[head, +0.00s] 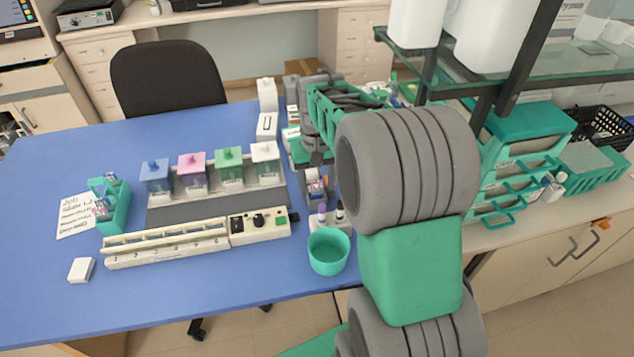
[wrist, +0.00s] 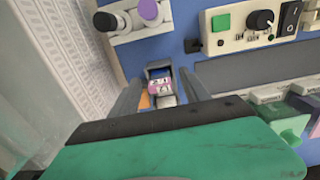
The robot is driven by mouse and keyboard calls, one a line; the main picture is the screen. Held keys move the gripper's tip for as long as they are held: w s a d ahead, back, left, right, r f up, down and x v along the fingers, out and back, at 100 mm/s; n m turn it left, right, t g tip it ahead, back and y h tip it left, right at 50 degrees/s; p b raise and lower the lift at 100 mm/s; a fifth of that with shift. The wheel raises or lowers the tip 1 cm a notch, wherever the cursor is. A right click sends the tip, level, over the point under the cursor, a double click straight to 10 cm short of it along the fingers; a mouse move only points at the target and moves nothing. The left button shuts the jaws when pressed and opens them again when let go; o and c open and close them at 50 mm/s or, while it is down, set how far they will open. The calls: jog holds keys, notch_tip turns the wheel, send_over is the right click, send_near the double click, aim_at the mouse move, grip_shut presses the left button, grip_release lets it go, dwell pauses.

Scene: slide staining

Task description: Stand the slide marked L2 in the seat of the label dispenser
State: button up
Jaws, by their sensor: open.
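My gripper (wrist: 160,84) is open in the wrist view, with one finger on each side of a slide (wrist: 160,86) that has a pink and white label end. The mark on it is too small to read surely. The slide appears to stand in a small grey and dark holder (wrist: 157,70), likely the seat of the label dispenser. Whether the fingers touch the slide cannot be told. In the head view my gripper (head: 317,157) points down over the small dispenser (head: 317,185) at the right of the blue table. The slide's lower part is hidden.
Purple-capped and dark-capped bottles (head: 322,213) in a white holder and a teal cup (head: 328,250) stand in front of the dispenser. A long cream staining unit (head: 165,243) and coloured jars (head: 192,172) stand left. A green slide rack (head: 110,203) is farther left.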

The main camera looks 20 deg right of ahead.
notch_tip(320, 180, up, 8)
jog(key=shift+f+b, duration=0.1)
jog(key=shift+b, duration=0.3)
dwell(2.0)
